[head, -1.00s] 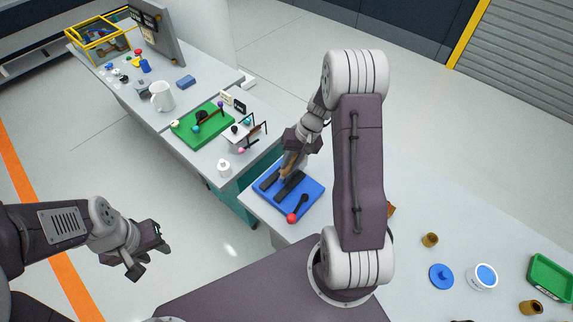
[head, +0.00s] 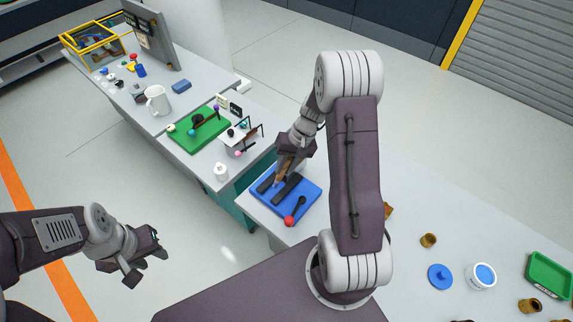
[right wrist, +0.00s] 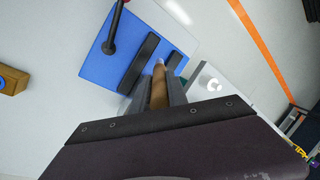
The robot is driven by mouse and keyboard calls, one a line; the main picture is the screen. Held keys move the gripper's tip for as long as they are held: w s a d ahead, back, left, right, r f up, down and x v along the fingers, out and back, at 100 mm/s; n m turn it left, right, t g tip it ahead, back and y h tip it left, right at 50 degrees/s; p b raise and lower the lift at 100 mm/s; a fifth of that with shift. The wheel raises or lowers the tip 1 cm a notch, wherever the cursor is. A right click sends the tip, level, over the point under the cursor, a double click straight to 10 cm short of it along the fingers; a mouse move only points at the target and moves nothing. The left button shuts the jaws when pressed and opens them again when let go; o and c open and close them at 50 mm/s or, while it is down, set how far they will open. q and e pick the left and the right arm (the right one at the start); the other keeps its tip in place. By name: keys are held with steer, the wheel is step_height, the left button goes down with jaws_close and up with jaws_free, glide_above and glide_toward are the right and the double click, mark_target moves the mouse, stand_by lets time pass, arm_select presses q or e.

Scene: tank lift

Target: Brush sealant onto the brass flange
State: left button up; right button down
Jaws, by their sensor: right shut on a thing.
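My right gripper (head: 286,168) is shut on a brush with a brown wooden handle (right wrist: 159,88), over the blue tray (head: 308,193). The brush's pale tip (right wrist: 160,62) shows between the fingers; I cannot tell whether it touches the tray. A white tub with blue contents (head: 481,276) stands on the right-hand table beside a blue knobbed lid (head: 440,277). Brass-coloured round pieces (head: 428,240) and (head: 530,306) stand near it; I cannot tell which is the flange. My left gripper (head: 146,262) is open and empty over the floor.
The blue tray also holds dark bars and a dark tool with a red ball (head: 289,221). A green tray (head: 550,275) lies at the far right. A green board (head: 197,135), a white mug (head: 158,100) and a small white bottle (head: 221,172) stand on the left-hand bench.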

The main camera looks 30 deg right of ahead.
steer(key=shift+s+a+f+b, duration=0.1)
steer(key=shift+s+a+b, duration=0.1)
steer(key=shift+a, duration=0.25)
steer(key=shift+s+a+f+b, duration=0.1)
steer(key=shift+s+a+b, duration=0.05)
steer(key=shift+a, duration=0.3)
steer(key=shift+w+a, duration=0.2)
steer(key=shift+a, duration=0.1)
steer(key=shift+w+d+p, duration=0.1)
steer(key=shift+w+d, duration=0.25)
steer(key=shift+d, duration=0.5)
steer(key=shift+w+d+p, duration=0.1)
steer(key=shift+w+d, duration=0.2)
steer(key=shift+d, duration=0.5)
steer(key=shift+w+d+p, duration=0.1)
steer(key=shift+w+d, duration=0.25)
steer(key=shift+d, duration=0.5)
steer(key=shift+s+a+f+b, duration=0.1)
steer(key=shift+s+a+b, duration=0.25)
steer(key=shift+a, duration=0.5)
steer(key=shift+s+a, duration=0.25)
steer(key=shift+a, duration=0.3)
steer(key=shift+s+a+b, duration=0.2)
steer(key=shift+a, duration=0.3)
steer(key=shift+s+a+b, duration=0.15)
steer(key=shift+a+b, duration=0.05)
steer(key=shift+a, duration=0.25)
steer(key=shift+s+a, duration=0.2)
steer(key=shift+a, duration=0.15)
